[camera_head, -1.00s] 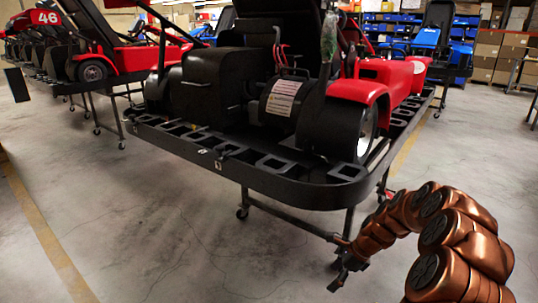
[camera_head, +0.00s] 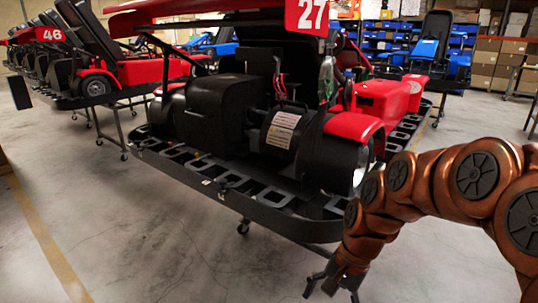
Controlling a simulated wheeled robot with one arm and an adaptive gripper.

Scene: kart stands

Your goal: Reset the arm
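My copper-coloured arm (camera_head: 440,190) comes in from the right side of the head view and bends down towards the lower middle. My gripper (camera_head: 325,285) is a small dark shape at the arm's lower end, low in front of the kart stand. Its fingers look spread apart, with nothing visible between them. It hangs in front of and below the near right corner of the stand.
A red and black kart (camera_head: 260,115) marked 27 rests on a black stand (camera_head: 215,188) on wheeled legs. More karts (camera_head: 95,75) stand at the left. Blue bins and cardboard boxes (camera_head: 490,55) fill the back right. The concrete floor (camera_head: 150,240) is clear at the front left.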

